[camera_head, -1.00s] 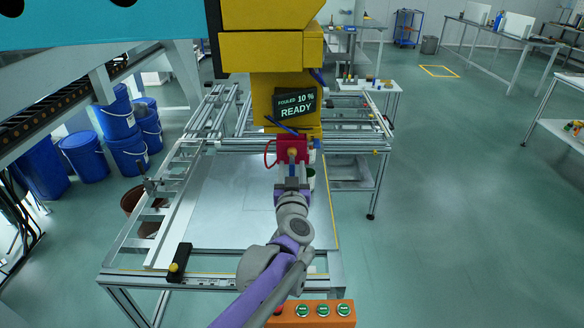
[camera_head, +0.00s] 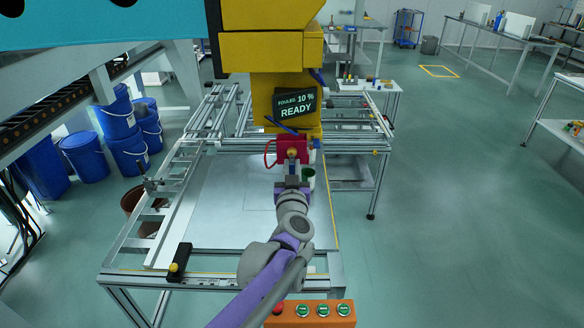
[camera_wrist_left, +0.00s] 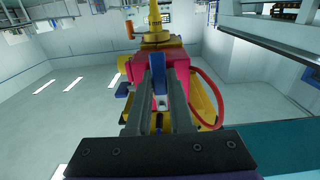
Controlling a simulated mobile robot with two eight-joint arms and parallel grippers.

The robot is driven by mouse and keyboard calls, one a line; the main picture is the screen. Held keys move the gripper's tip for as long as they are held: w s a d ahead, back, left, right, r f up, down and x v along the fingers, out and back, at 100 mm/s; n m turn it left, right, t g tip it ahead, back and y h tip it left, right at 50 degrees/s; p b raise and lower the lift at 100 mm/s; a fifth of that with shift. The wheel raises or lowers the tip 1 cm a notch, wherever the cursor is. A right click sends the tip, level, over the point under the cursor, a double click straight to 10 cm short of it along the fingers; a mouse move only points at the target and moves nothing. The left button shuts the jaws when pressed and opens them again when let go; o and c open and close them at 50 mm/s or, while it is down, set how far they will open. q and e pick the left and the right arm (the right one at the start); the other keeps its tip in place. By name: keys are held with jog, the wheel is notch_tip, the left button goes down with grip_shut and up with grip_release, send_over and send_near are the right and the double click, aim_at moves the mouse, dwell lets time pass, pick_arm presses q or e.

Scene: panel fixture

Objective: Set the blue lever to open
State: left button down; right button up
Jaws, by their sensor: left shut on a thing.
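A red block (camera_head: 293,149) with a yellow knob on its front is mounted low on the yellow column, and it also shows in the wrist view (camera_wrist_left: 177,62). The blue lever (camera_wrist_left: 158,75) shows between the two fingers in front of the red block. My left gripper (camera_head: 292,172) is just below the red block and is shut on the lever. Its fingers (camera_wrist_left: 160,100) cover much of the lever, so the lever's exact angle is hard to tell. No open or closed marking can be read. My right gripper is not in view.
A dark display (camera_head: 295,105) on the yellow column reads "FOULED 10 % READY". A red cable loop hangs beside the red block. An orange button box (camera_head: 310,313) is at the front, and blue buckets (camera_head: 85,155) stand left.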

aim_at(303, 151)
pick_arm(q)
jog(key=n, duration=0.3)
jog(key=d+n+p, duration=0.1)
jog(key=n, duration=0.2)
jog(key=d+r+n+p, duration=0.1)
jog(key=n, duration=0.2)
jog(key=shift+d, duration=0.1)
jog(key=n, duration=0.3)
jog(key=r+n+p, duration=0.1)
jog(key=n, duration=0.1)
jog(key=shift+d, duration=0.25)
jog(key=shift+r+n+p, duration=0.25)
jog(key=shift+n+p, duration=0.1)
jog(key=shift+n, duration=0.65)
jog(key=shift+r+n+p, duration=0.2)
jog(key=shift+n+p, duration=0.1)
jog(key=shift+n, duration=0.7)
jog(key=shift+d, duration=0.1)
jog(key=c, duration=0.8)
grip_release()
